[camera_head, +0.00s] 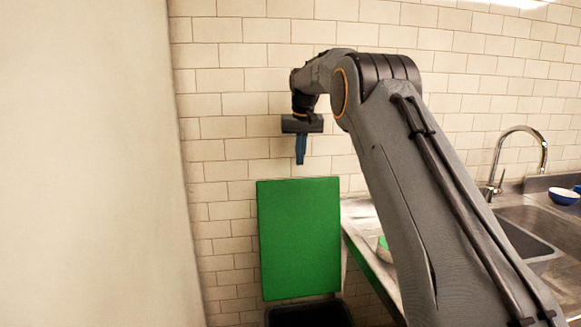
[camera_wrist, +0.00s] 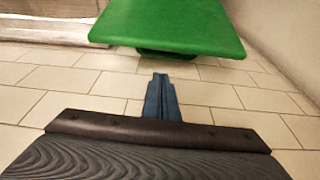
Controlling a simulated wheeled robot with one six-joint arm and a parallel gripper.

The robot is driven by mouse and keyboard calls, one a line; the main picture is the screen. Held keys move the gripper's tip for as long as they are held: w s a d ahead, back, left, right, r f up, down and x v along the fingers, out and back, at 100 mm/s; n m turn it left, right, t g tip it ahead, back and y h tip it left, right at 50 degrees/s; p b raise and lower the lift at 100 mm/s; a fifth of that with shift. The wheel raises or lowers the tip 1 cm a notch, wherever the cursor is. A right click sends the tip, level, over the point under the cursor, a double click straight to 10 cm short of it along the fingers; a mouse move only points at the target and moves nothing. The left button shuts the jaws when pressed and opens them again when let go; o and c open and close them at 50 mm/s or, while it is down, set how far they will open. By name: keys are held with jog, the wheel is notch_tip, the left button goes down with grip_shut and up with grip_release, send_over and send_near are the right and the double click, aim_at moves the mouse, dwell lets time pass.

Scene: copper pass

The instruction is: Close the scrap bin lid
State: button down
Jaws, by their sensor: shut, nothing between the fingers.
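The scrap bin lid (camera_head: 300,238) is a flat green panel standing upright, open, in front of the tiled wall in the head view. Below it shows the black scrap bin (camera_head: 308,313), cut off by the bottom edge of the picture. In the wrist view the green lid (camera_wrist: 170,22) lies across the top, beyond the fingertips. My gripper (camera_head: 300,160) is above the lid's top edge, pointing down, with its blue fingers together and empty. Its fingers also show in the wrist view (camera_wrist: 160,85), apart from the lid.
A partly hidden green-and-white object (camera_head: 384,248) is on the counter. A plain pale wall (camera_head: 85,170) fills the left.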

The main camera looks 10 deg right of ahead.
aim_at(292, 177)
jog(key=f, duration=0.2)
jog(key=w+a+f+p, duration=0.1)
jog(key=f, duration=0.2)
jog(key=w+a+f+p, duration=0.1)
jog(key=f, duration=0.2)
jog(key=shift+w+a+f, duration=0.15)
jog(key=shift+a, duration=0.05)
jog(key=shift+w+f+p, duration=0.15)
jog(key=shift+f+p, duration=0.15)
jog(key=shift+f, duration=0.2)
jog(key=shift+d, duration=0.1)
